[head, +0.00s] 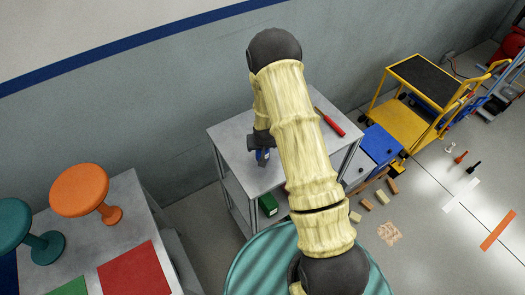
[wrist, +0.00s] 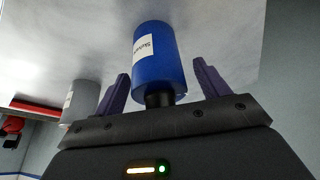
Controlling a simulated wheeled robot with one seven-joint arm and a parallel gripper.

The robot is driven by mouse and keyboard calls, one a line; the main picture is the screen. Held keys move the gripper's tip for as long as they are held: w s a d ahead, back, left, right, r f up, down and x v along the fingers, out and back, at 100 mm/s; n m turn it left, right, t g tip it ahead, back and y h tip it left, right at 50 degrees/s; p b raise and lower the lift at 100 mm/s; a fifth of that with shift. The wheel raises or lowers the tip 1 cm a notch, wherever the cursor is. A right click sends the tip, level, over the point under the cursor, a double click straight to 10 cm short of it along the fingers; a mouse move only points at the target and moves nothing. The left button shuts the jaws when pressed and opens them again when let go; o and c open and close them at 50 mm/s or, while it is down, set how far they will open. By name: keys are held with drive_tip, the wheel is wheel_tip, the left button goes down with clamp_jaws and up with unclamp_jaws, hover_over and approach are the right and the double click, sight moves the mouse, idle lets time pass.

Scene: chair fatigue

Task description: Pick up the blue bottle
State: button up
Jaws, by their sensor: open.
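The blue bottle (wrist: 160,60) with a white label and a black cap shows large in the wrist view. It stands between the two purple fingers of my gripper (wrist: 161,88), which are open with a gap on each side of it. In the head view, my gripper (head: 263,150) is low over the grey metal table (head: 228,134), at its left part.
A grey cylinder (wrist: 80,100) stands left of the bottle in the wrist view. A red-handled tool (head: 331,124) lies on the table's right part. Left is another table with an orange stool (head: 80,189) and a teal stool (head: 20,226). A yellow cart (head: 408,98) stands right.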

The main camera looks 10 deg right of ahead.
drive_tip(key=shift+c, duration=0.4)
drive_tip(key=c, duration=1.3)
drive_tip(key=shift+r, duration=0.2)
wheel_tip(320, 180, up, 10)
drive_tip(key=b, duration=0.3)
drive_tip(key=shift+f, duration=0.15)
